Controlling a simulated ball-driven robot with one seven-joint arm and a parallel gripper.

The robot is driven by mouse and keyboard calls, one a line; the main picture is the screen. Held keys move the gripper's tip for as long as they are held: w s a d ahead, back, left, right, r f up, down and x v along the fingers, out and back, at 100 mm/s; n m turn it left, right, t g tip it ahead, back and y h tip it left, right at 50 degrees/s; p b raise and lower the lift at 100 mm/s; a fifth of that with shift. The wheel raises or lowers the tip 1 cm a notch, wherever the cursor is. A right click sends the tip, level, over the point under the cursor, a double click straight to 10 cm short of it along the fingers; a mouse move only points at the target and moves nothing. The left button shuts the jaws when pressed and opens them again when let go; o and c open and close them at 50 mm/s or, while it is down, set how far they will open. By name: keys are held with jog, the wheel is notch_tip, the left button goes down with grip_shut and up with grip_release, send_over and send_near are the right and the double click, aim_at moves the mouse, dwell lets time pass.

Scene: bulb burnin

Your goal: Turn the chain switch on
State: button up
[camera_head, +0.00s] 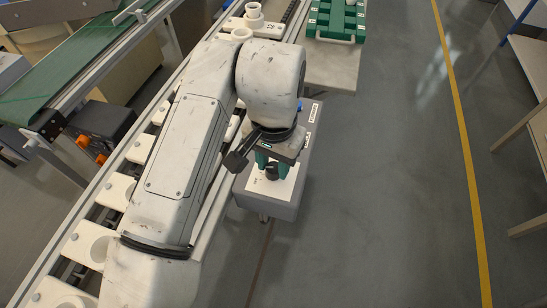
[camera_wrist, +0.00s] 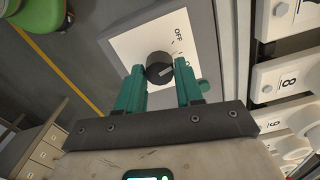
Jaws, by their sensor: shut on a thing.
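The chain switch is a round black knob (camera_wrist: 159,66) with a pale pointer mark, on a white plate (camera_wrist: 125,45) lettered "OFF". In the head view the black knob (camera_head: 271,173) shows on the white plate (camera_head: 279,191) on top of a grey box (camera_head: 288,208). My gripper (camera_wrist: 158,75) has its two green fingers on either side of the knob and is shut on it. In the head view my gripper (camera_head: 269,165) points down over the plate. My arm hides part of the box. Other lettering on the plate is too small or covered to read.
A conveyor with white numbered carriers (camera_head: 117,190) runs along the box's left side. A green tray (camera_head: 335,20) stands on a table beyond the box. A green belt (camera_head: 50,75) lies farther left. Open floor with a yellow line (camera_head: 463,130) is on the right.

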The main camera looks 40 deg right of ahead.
aim_at(274, 167)
jog(key=m, duration=0.4)
jog(key=shift+m, duration=2.9)
jog(key=o, duration=1)
notch_tip(274, 167, up, 11)
jog(key=shift+f+p, duration=0.1)
jog(key=shift+p, duration=0.65)
